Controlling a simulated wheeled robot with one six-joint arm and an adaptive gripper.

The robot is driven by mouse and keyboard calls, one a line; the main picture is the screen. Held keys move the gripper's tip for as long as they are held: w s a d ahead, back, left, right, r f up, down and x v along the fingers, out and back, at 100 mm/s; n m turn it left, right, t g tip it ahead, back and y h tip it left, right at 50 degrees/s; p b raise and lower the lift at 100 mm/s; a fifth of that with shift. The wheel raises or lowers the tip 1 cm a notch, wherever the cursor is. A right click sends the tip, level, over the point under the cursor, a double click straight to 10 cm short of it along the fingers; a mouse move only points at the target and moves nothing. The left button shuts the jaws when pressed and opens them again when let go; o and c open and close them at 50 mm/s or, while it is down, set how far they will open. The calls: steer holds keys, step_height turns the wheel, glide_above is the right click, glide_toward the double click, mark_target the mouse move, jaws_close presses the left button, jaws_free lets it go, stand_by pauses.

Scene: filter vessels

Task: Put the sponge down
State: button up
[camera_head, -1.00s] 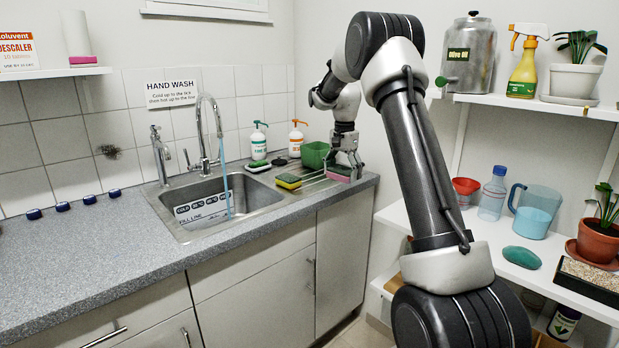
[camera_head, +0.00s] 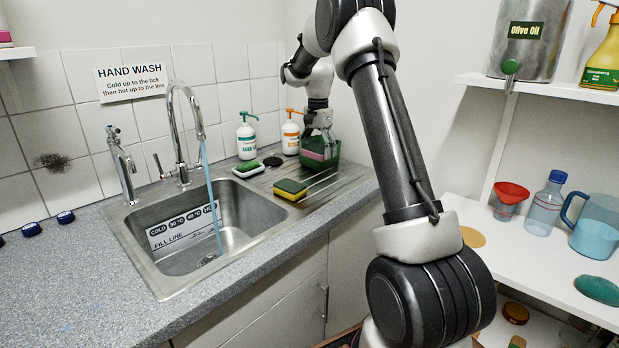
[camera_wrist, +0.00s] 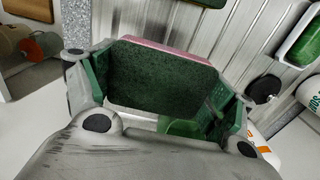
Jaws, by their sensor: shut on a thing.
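My gripper (camera_head: 318,134) is shut on a sponge (camera_wrist: 160,78). The sponge has a pink layer and a dark green scouring face in the wrist view. In the head view, the sponge's pink part (camera_head: 314,155) shows at the green tub (camera_head: 333,150) on the far end of the drainer. I cannot tell whether the sponge is inside the tub or just in front of it. A second sponge, yellow and green (camera_head: 290,190), lies on the drainer.
The steel sink (camera_head: 165,262) has water running from its tap (camera_head: 188,120). Two pump bottles, green-topped (camera_head: 246,140) and orange-topped (camera_head: 290,136), stand behind the drainer. A black disc (camera_head: 273,162) lies between them and the yellow sponge. The drainer's front ribs (camera_head: 335,185) are bare.

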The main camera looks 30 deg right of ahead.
glide_above(317, 183)
step_height(317, 183, down, 5)
steer(key=shift+f, duration=2.45)
steer(key=o, duration=1.1)
steer(key=shift+f, duration=0.1)
steer(key=shift+c, duration=0.2)
